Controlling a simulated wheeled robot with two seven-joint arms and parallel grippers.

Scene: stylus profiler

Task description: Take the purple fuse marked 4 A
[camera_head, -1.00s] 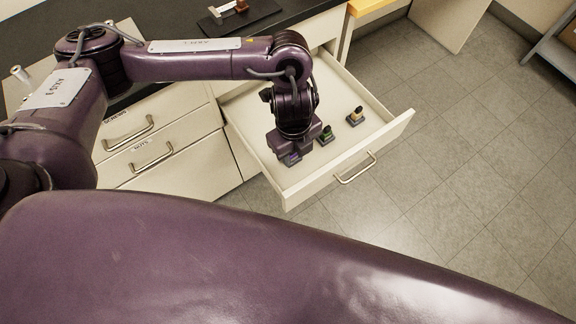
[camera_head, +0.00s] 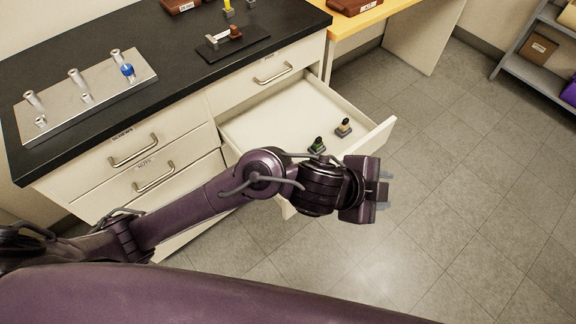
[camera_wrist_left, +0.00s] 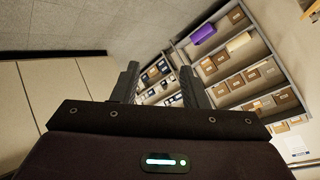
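My left gripper (camera_head: 383,192) is beyond the drawer's front, over the floor, pointing right. In the left wrist view its two fingers (camera_wrist_left: 158,85) stand apart with nothing visible between them. No purple fuse is visible now; my left forearm and wrist cover the near left part of the drawer. The fuse markings are too small to read. My right gripper is not in view.
The black counter (camera_head: 180,62) carries a metal plate with pegs (camera_head: 88,95) and a dark stand (camera_head: 232,42). Shut drawers lie left of the open one. Open floor (camera_head: 470,190) lies to the right, with a grey shelf (camera_head: 530,75) at far right.

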